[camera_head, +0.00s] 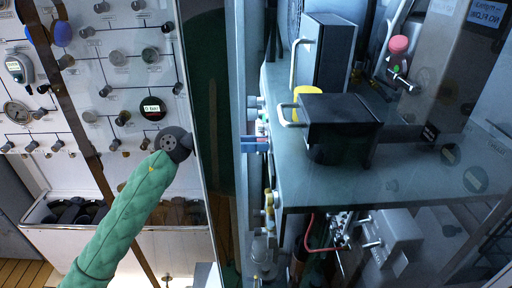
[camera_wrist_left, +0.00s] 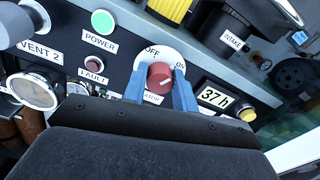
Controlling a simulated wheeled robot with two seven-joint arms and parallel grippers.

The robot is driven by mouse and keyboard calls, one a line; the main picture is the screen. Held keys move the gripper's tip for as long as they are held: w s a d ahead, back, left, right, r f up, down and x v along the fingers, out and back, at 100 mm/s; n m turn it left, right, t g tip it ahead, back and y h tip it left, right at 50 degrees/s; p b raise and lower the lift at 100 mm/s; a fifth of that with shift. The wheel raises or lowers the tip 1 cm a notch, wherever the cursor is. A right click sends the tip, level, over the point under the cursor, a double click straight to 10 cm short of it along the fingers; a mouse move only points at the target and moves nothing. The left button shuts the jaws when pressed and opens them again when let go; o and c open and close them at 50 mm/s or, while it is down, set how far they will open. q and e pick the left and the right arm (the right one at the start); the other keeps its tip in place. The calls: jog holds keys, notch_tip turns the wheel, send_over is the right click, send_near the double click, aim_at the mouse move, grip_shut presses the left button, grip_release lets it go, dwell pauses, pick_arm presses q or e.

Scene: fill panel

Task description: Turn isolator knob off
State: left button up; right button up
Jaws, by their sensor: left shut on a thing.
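The red isolator knob (camera_wrist_left: 160,77) sits on a white round plate marked OFF at its upper left and ON at its right. My left gripper (camera_wrist_left: 160,88) has its two blue fingers on either side of the knob, shut on it. The knob's exact setting is hard to read. In the head view my green-sleeved left arm (camera_head: 128,205) comes in from the lower left. A small blue piece (camera_head: 255,144) at the panel edge there matches the finger colour, but I cannot tell for certain. The knob is not clear in that view. My right gripper is not in view.
Around the knob are a green POWER button (camera_wrist_left: 103,21), a small red FAULT light (camera_wrist_left: 94,65), a 37 h display (camera_wrist_left: 215,97) and a yellow button (camera_wrist_left: 246,114). A gauge (camera_wrist_left: 33,90) is at left. In the head view a black handled box (camera_head: 340,125) stands right.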

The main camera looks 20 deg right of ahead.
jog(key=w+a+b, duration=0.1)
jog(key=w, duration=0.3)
pick_arm(q)
jog(key=n+p, duration=0.1)
jog(key=n, duration=0.6)
jog(key=n+p, duration=0.1)
jog(key=n, duration=0.7)
jog(key=shift+w+f, duration=0.1)
jog(key=shift+w, duration=0.1)
jog(key=o, duration=1)
jog(key=shift+d, duration=0.1)
jog(key=shift+w+f, duration=0.1)
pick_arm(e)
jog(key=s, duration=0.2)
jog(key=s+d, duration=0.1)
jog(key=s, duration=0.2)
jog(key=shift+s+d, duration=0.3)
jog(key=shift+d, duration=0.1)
